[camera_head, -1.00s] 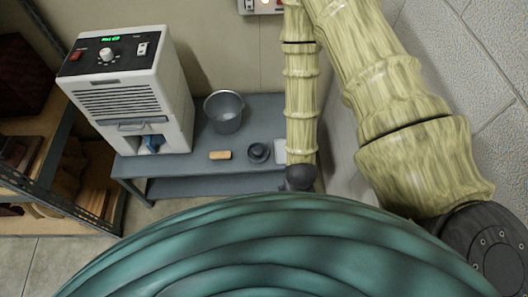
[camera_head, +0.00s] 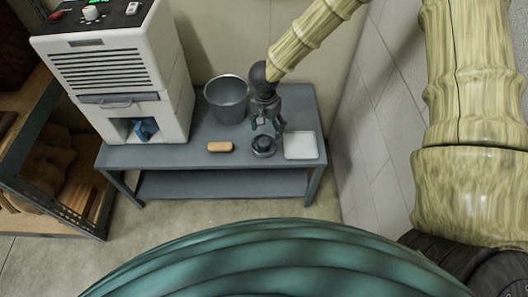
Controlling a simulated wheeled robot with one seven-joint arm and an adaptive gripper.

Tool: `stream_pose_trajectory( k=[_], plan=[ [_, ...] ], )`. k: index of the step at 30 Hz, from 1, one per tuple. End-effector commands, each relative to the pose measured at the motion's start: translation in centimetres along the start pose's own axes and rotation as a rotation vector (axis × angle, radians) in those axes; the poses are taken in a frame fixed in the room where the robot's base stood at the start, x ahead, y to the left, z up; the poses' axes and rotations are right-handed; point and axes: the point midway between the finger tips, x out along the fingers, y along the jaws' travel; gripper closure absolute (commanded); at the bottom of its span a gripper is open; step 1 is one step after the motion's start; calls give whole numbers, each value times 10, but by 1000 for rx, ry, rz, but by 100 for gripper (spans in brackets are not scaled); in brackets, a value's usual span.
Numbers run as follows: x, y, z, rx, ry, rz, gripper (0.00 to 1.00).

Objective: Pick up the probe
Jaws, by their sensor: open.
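My gripper (camera_head: 267,127) is open and empty, pointing down over the grey bench (camera_head: 165,157). Its fingertips are just above or behind a dark round object (camera_head: 263,147) with a raised middle; I cannot tell whether they touch it. A small tan rounded bar (camera_head: 220,147) lies on the bench to the left of it. I cannot tell for sure which of these is the probe. A white square plate or tray (camera_head: 300,145) lies to the right of the dark object.
A grey bucket (camera_head: 227,101) stands close behind and left of my gripper. A white dehumidifier-like machine (camera_head: 118,75) with a blue piece (camera_head: 146,129) in its lower opening stands at the left. A wooden shelf unit (camera_head: 60,190) is further left; a pale block wall (camera_head: 375,130) is at the right.

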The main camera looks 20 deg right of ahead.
Motion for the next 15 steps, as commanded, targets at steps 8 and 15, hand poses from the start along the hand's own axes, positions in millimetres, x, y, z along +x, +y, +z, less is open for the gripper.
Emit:
stream_pose_trajectory(
  k=[8,15],
  plan=[
    [-6,-20,-5,43,-51,-37,31],
    [22,-20,-3,43,-51,-35,31]
  ],
)
